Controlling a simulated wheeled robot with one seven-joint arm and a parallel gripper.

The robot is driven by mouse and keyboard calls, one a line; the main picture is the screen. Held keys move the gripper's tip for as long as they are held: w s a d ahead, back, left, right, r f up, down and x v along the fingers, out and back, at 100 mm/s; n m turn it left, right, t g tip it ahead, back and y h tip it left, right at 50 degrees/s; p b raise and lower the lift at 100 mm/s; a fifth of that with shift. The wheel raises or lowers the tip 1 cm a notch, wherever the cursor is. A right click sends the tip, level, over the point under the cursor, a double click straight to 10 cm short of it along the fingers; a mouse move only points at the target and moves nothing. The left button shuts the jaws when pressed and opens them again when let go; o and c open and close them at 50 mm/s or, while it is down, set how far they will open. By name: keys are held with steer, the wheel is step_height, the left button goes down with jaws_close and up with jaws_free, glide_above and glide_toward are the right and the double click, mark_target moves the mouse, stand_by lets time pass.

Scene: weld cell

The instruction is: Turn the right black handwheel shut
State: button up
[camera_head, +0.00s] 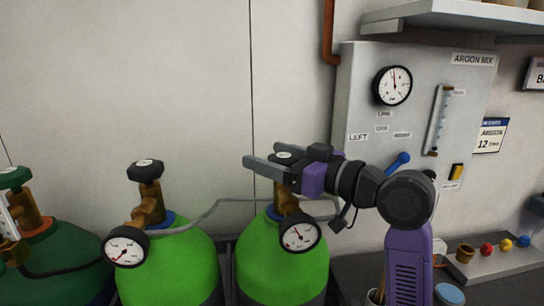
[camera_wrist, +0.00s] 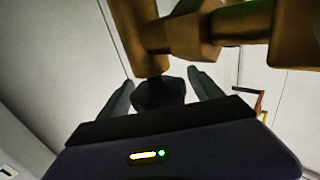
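The right black handwheel (camera_head: 284,156) tops the brass valve of the right light-green cylinder (camera_head: 282,262). My gripper (camera_head: 262,156) reaches in from the right at the handwheel's height, and its fingers partly hide the wheel in the head view. In the wrist view the dark handwheel (camera_wrist: 160,94) lies between the two spread fingers of my gripper (camera_wrist: 161,80), with a narrow gap showing on each side. The brass valve body (camera_wrist: 180,35) shows beyond it. The fingers look open around the wheel, not closed on it.
The left light-green cylinder has its own black handwheel (camera_head: 146,170) and gauge (camera_head: 126,246). A gauge (camera_head: 299,231) sits on the right valve, below my gripper. A grey hose (camera_head: 205,217) runs between the valves. The argon panel (camera_head: 365,72) stands behind my arm. The wall above the cylinders is clear.

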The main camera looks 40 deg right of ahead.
steer(key=s+d+b, duration=0.1)
steer(key=s, duration=0.6)
steer(key=shift+s+d, duration=0.2)
steer(key=shift+s, duration=0.15)
steer(key=shift+r, duration=0.1)
stand_by(0.4)
